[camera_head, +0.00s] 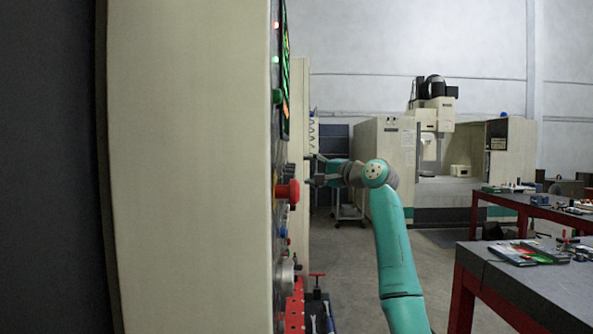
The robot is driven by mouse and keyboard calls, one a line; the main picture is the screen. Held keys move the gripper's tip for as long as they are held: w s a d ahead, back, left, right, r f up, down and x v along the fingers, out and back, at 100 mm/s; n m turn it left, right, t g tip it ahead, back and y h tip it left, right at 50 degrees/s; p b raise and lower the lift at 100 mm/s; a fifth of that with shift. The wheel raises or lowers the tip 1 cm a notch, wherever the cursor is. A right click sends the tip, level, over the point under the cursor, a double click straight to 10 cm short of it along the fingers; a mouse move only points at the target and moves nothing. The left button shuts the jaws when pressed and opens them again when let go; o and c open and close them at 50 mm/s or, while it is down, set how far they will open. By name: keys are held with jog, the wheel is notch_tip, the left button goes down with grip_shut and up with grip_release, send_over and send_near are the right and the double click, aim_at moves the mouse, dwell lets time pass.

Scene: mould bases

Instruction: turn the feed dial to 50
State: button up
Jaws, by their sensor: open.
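The control panel (190,170) of a cream machine cabinet stands at the left, seen almost edge-on, so its dial faces and numbers cannot be read. A grey round knob (286,277) sticks out low on the panel. I cannot tell whether it or another control is the feed dial. My gripper (311,172) is open, with its fingers toward the panel, at about the height just above the red mushroom button (290,192). It looks empty. Whether it touches any control cannot be told.
A lit screen (285,80), a green button (277,96) and a blue button (283,232) are on the panel. Red-framed benches (530,290) stand at the right with tools on them. A milling machine (385,160) stands behind. Open floor lies between.

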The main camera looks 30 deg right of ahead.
jog(key=w+a, duration=0.1)
jog(key=w, duration=0.5)
jog(key=shift+c, duration=0.3)
jog(key=c, duration=1.1)
